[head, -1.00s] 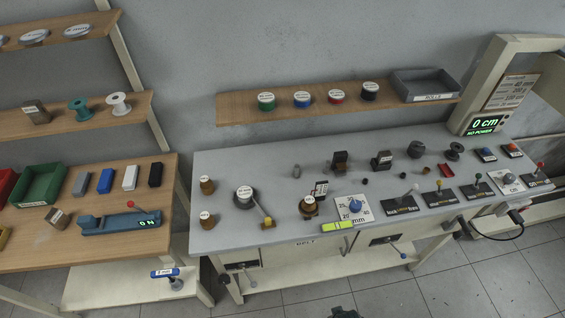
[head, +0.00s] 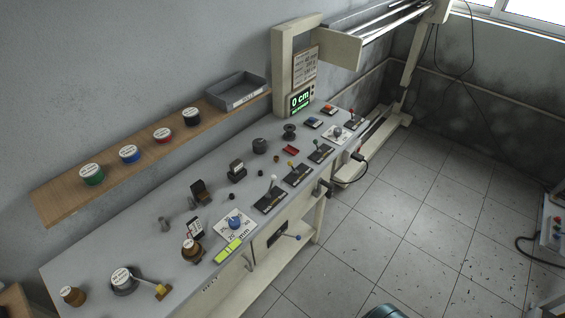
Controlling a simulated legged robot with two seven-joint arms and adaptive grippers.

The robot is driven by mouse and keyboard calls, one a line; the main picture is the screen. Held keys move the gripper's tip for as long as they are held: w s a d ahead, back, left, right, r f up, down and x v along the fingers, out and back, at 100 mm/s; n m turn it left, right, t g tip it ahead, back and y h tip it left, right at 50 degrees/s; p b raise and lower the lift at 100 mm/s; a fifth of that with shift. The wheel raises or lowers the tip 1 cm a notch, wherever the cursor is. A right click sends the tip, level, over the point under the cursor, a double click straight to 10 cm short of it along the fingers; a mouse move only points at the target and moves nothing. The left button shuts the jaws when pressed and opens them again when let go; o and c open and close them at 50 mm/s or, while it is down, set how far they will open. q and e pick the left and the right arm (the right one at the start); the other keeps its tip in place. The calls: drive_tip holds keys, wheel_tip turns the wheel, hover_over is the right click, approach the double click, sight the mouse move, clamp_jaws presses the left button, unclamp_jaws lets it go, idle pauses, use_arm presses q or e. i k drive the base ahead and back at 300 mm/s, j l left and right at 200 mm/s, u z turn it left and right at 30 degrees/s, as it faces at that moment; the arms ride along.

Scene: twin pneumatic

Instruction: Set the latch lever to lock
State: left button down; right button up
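Several small levers on dark labelled plates stand in a row along the right part of the grey bench. A blue-knobbed lever (head: 297,237) sticks out from the bench front. Neither of my grippers is in view.
The grey bench (head: 105,258) holds spools, a blue dial (head: 234,221) and a yellow-green level (head: 228,250). A display (head: 300,99) reads 0 cm. A wooden shelf (head: 60,206) carries coloured tins and a grey tray (head: 237,92). The tiled floor (head: 400,210) at right is open.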

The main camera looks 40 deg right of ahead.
sight(273, 178)
drive_tip(key=z, duration=1.1)
